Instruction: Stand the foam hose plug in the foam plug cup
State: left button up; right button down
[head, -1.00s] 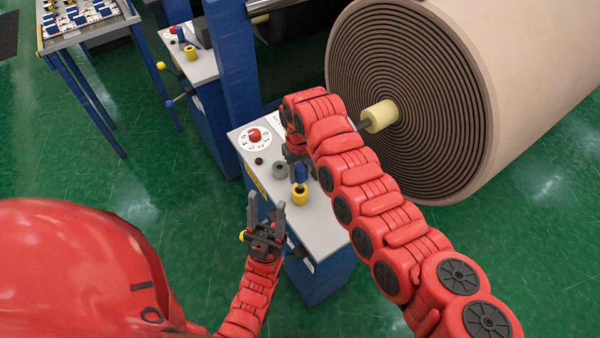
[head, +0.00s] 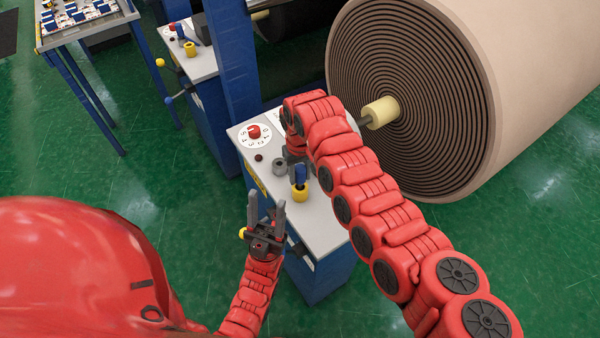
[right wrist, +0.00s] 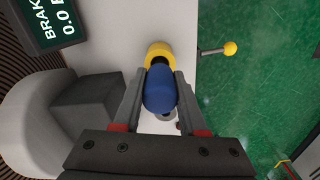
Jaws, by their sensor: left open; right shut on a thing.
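The foam hose plug (head: 300,174), blue with a darker lower end, is upright over the yellow foam plug cup (head: 300,194). Its lower end is at or in the cup's mouth; how deep I cannot tell. In the right wrist view the blue plug (right wrist: 160,92) lies between the fingers of my right gripper (right wrist: 160,82), which is shut on it, with the yellow cup (right wrist: 159,48) just beyond. In the head view my right arm partly hides this gripper. My left gripper (head: 265,212) is open and empty, in front of the console's left edge.
The console top (head: 318,223) also bears a grey cup (head: 280,165) and a dial with a red knob (head: 254,132). A large wrapped roll (head: 410,110) stands at the right. A second console (head: 190,60) stands behind. Green floor (head: 130,200) is clear at left.

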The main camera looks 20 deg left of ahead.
aim_at(300, 167)
jog(key=shift+f+b, duration=0.85)
jog(key=shift+f, duration=0.65)
jog(key=shift+c, duration=1.9)
grip_release()
notch_tip(300, 167, up, 8)
jog(key=shift+w+f+b, duration=0.1)
jog(key=shift+f+b, duration=0.1)
jog(key=shift+b, duration=1.05)
notch_tip(300, 167, up, 10)
jog(key=shift+b, duration=0.45)
jog(key=shift+f, duration=0.1)
